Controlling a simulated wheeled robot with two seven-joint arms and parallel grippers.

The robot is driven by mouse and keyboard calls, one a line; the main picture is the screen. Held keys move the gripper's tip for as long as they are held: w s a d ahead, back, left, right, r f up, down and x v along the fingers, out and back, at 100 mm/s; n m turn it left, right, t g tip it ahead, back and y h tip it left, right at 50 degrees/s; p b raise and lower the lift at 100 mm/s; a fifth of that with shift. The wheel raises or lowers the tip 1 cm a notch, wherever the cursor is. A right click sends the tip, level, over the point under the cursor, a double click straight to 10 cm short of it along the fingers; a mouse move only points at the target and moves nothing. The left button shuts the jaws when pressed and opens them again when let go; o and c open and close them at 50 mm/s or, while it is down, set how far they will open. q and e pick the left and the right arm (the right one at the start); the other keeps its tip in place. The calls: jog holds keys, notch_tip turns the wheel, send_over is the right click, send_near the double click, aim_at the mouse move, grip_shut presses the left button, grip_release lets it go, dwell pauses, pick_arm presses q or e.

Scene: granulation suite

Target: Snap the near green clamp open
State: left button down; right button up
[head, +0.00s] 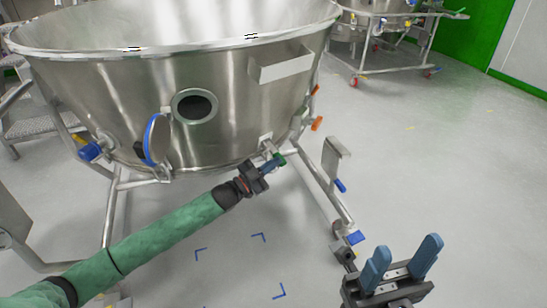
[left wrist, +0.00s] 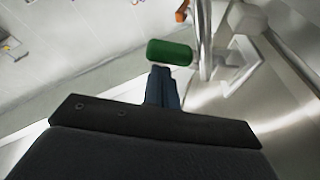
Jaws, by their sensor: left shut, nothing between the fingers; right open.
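The near green clamp (head: 281,159) shows as a small green handle on the lower wall of the steel bowl (head: 240,95). In the left wrist view its rounded green handle (left wrist: 169,52) lies just ahead of my fingertips, beside a metal bracket. My left gripper (head: 275,164) is shut and empty, its blue fingers together at the handle. The tips (left wrist: 161,70) come right up to the handle's lower edge; I cannot tell whether they touch. My right gripper (head: 406,246) is open and empty at the lower right, away from the bowl.
Orange handles (head: 317,123) sit on the bowl's right side. The frame leg (head: 325,185) and a caster (head: 355,237) stand between my grippers. The floor below is clear.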

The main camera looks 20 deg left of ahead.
pick_arm(q)
jog(key=shift+w+a+f+m+g+h+p, duration=0.1)
jog(key=shift+a+f+m+g+h+p, duration=0.2)
jog(key=shift+m, duration=0.65)
jog(key=shift+w+f+m+g+h+p, duration=0.1)
jog(key=shift+f+m+g+p, duration=0.3)
jog(key=shift+m, duration=0.55)
jog(key=shift+f, duration=0.1)
